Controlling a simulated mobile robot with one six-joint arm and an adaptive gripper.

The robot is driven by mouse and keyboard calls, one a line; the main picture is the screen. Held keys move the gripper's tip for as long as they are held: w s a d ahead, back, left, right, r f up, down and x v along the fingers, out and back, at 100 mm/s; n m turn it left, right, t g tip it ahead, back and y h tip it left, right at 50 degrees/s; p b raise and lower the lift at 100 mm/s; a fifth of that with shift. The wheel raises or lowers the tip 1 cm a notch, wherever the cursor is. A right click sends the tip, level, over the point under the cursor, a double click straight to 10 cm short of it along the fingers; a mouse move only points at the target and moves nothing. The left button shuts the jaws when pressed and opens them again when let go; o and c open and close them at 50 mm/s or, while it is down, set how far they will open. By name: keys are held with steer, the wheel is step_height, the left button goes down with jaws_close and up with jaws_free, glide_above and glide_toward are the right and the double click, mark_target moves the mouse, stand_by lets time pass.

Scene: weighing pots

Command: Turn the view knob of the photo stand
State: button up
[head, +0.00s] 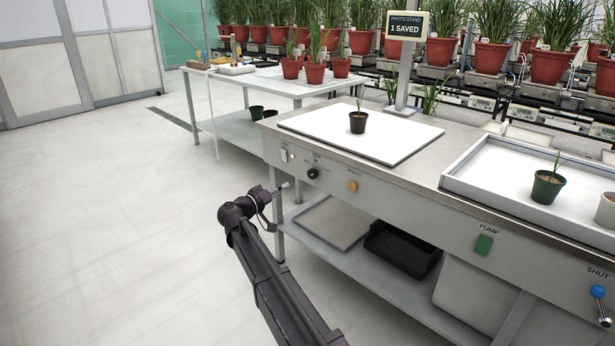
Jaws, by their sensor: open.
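The photo stand has a white board (318,136) on the bench, with a small plant in a black pot (358,122) standing on it. On the front panel below the board is a black round knob (313,174), with a small label above it too small to read. A yellow button (352,186) sits to its right and a small light-coloured control (291,157) to its left. My gripper (284,187) is small in view, open and empty, in front of the panel, left of and a little below the knob. It appears apart from the panel; its fingers are hard to make out.
A sign (407,26) on a post reads "PHOTO STAND 1 SAVED". A tray (472,188) at right holds a green pot (546,187). A green pump button (484,244) and a blue-handled valve (598,291) are on the panel. The floor (110,230) at left is clear.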

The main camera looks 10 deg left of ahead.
mark_target(310, 174)
steer(key=shift+w, duration=0.1)
steer(key=x, duration=1.3)
steer(key=shift+w+d, duration=0.2)
steer(key=shift+d, duration=0.1)
steer(key=c, duration=1.1)
steer(key=shift+a, duration=0.35)
steer(key=shift+c, duration=0.2)
steer(key=shift+d, duration=0.2)
